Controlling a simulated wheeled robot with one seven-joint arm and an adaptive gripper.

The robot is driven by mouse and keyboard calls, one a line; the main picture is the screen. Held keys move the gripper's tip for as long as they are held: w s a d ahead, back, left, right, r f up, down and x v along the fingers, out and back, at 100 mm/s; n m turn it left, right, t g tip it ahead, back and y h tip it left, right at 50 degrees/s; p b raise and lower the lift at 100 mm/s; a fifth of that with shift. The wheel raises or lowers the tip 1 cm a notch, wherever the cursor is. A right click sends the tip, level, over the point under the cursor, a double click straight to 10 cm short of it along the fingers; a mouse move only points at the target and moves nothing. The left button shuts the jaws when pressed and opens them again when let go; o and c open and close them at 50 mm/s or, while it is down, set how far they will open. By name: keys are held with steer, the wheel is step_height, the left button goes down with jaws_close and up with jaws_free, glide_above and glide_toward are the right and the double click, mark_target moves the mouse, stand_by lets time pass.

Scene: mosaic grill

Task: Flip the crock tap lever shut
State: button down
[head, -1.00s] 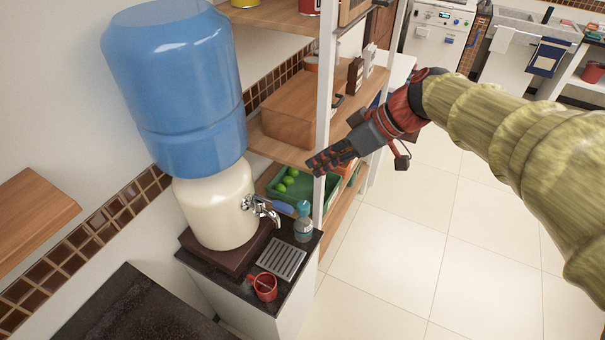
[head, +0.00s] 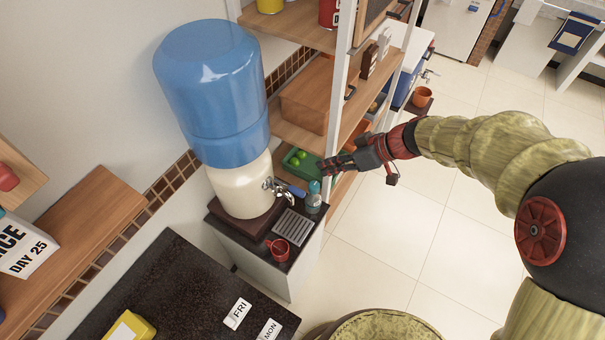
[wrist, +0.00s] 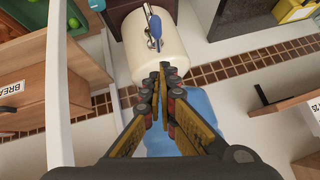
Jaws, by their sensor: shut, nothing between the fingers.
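The cream crock (head: 240,188) stands on a dark base with a blue water bottle (head: 210,90) upturned on it. Its chrome tap (head: 269,184) faces right, with a blue lever (head: 293,190) sticking out sideways. In the wrist view the tap (wrist: 153,43) and blue lever (wrist: 155,26) are at the top centre, in front of the crock (wrist: 160,62). My gripper (head: 328,166) is shut and empty, to the right of the tap and apart from it. In the wrist view its fingertips (wrist: 166,70) sit below the tap and overlap the crock in the picture.
A red mug (head: 281,249), a drip tray (head: 291,229) and a teal-capped bottle (head: 313,200) stand around the tap. The wooden shelf unit (head: 345,55) with its white post is close behind my gripper. A dark counter (head: 180,285) lies at front left. Tiled floor (head: 385,245) is open at right.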

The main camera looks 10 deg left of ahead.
steer(key=p, duration=0.1)
glide_toward(290, 188)
steer(key=w+a+f, duration=0.2)
steer(key=a, duration=0.1)
steer(key=shift+s+f+n, duration=0.1)
steer(key=shift+f+n, duration=0.2)
steer(key=shift+f, duration=0.25)
steer(key=shift+f, duration=0.15)
